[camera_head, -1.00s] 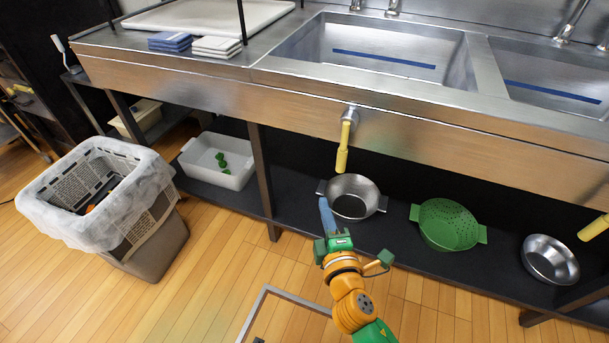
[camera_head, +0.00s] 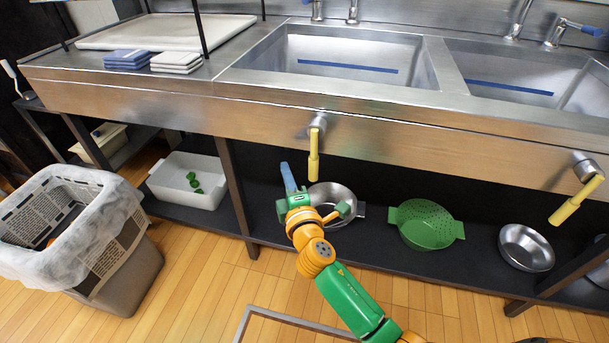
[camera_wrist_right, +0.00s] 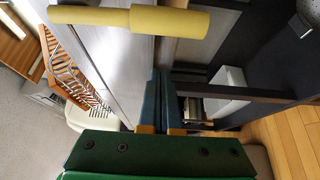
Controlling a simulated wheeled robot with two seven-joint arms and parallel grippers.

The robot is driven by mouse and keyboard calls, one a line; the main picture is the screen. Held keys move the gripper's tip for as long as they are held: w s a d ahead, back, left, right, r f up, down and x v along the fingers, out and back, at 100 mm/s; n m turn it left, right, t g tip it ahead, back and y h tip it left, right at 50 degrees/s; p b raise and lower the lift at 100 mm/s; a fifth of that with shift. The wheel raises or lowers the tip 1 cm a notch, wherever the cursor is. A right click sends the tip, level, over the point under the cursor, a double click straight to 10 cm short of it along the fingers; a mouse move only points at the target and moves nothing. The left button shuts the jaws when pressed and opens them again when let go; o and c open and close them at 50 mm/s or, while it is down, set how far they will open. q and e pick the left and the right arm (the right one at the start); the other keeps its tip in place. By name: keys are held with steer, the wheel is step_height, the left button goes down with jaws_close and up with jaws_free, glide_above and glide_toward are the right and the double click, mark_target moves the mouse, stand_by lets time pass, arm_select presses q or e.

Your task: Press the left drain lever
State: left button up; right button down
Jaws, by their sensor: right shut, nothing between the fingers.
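The left drain lever (camera_head: 315,152) has a yellow handle hanging straight down from a metal fitting on the sink's front panel. In the right wrist view the lever (camera_wrist_right: 168,22) lies across the top of the picture, beyond my fingertips. My right gripper (camera_head: 287,168) is shut and empty, its blue fingers pointing up. It is lower than the lever's fitting and just left of the handle in the head view, apart from it there. The fingers also show in the right wrist view (camera_wrist_right: 162,82). The right drain lever (camera_head: 577,199) is tilted down to the left. My left gripper is out of view.
The under-sink shelf holds a metal pot (camera_head: 333,194), a green colander (camera_head: 424,224), a steel bowl (camera_head: 526,248) and a white bin (camera_head: 210,186). A lined trash bin (camera_head: 139,259) stands at left. The steel sink front (camera_head: 240,118) overhangs the shelf.

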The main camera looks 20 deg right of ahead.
mark_target(315, 153)
steer(key=d, duration=0.1)
steer(key=s+d, duration=0.1)
steer(key=d+p, duration=0.1)
steer(key=shift+s+d, duration=0.25)
steer(key=shift+d, duration=0.15)
